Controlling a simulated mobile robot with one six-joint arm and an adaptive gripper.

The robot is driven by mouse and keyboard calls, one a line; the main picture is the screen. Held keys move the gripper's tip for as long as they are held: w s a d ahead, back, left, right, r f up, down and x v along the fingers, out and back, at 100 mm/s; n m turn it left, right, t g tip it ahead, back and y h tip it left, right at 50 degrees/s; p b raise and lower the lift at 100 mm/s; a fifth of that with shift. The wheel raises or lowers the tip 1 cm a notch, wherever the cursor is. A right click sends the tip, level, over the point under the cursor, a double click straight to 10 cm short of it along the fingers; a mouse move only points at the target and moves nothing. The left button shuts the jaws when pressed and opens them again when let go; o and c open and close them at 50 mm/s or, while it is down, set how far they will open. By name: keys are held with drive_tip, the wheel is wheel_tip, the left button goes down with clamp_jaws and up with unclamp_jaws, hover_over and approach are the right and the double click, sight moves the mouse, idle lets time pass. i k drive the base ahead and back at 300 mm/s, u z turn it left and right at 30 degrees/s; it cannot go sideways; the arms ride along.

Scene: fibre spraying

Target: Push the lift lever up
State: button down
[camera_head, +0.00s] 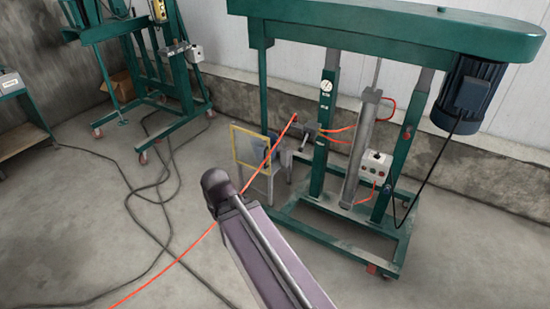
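The green lift machine (320,148) stands at the centre right, with a thick top beam, a dark motor and a pneumatic cylinder. A small grey valve-like part (308,131) sits left of its near post, with a red tip beside it. This may be the lift lever, but it is too small to tell its position. My arm link (265,255) rises from the bottom edge to a dark rounded joint, left of the machine's base. I cannot make out my gripper's fingers, and I see no contact with the lever.
An orange hose (190,250) runs across the floor towards the machine. A yellow-framed stand (234,140) is beside the machine. A control box (376,163) is mounted at right. Black cables (160,205) lie at left, near another green wheeled machine (118,75). Floor at bottom right is clear.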

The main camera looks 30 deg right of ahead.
sight(300, 150)
drive_tip(key=u, duration=0.25)
drive_tip(key=k, duration=0.65)
drive_tip(key=u, duration=0.5)
drive_tip(key=i, duration=1.85)
drive_tip(key=z, duration=1.25)
drive_tip(key=i, duration=0.95)
drive_tip(key=z, duration=0.5)
